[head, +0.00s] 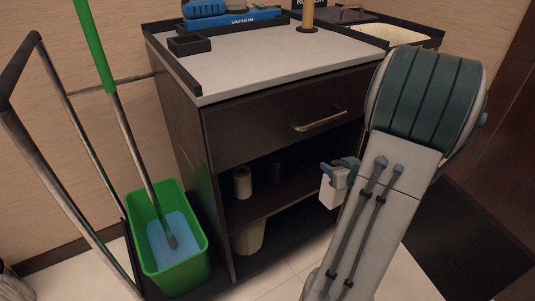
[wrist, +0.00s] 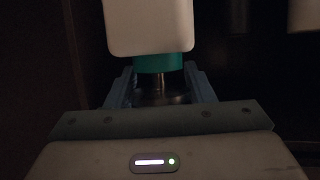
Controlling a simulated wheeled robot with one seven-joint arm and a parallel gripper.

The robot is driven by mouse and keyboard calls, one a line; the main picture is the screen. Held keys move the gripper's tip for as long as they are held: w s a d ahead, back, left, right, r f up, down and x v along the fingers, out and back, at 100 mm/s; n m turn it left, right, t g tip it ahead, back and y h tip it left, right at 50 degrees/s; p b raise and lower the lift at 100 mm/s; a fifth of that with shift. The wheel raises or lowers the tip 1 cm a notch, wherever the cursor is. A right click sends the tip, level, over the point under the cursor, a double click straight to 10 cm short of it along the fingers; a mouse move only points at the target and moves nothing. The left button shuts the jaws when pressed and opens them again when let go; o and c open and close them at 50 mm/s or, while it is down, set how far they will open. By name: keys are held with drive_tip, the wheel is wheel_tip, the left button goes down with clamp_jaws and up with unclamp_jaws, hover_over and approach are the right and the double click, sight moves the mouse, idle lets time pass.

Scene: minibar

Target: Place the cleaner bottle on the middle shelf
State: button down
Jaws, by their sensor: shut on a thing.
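The cleaner bottle (head: 328,194) is white, and its green neck (wrist: 158,62) shows in the wrist view. My gripper (head: 343,168) is shut on the bottle near the green part; the fingers (wrist: 160,88) also show in the wrist view. In the head view the bottle is at the right part of the cart's open front, around the level of the middle shelf (head: 285,200). I cannot tell how far in it is. My arm hides the right side of the opening.
A white roll (head: 242,183) and a dark item (head: 275,172) stand on the middle shelf. A pale container (head: 248,237) is below. The drawer handle (head: 318,122) juts out above. A green bucket (head: 167,240) with a mop stands left.

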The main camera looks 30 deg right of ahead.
drive_tip(key=w+d+b, duration=0.3)
drive_tip(key=w+b, duration=0.2)
drive_tip(key=w, duration=1.2)
drive_tip(key=shift+d+f, duration=0.15)
drive_tip(key=shift+f, duration=0.05)
drive_tip(key=shift+f, duration=0.15)
drive_tip(key=c, duration=0.7)
unclamp_jaws()
drive_tip(key=shift+o, duration=0.2)
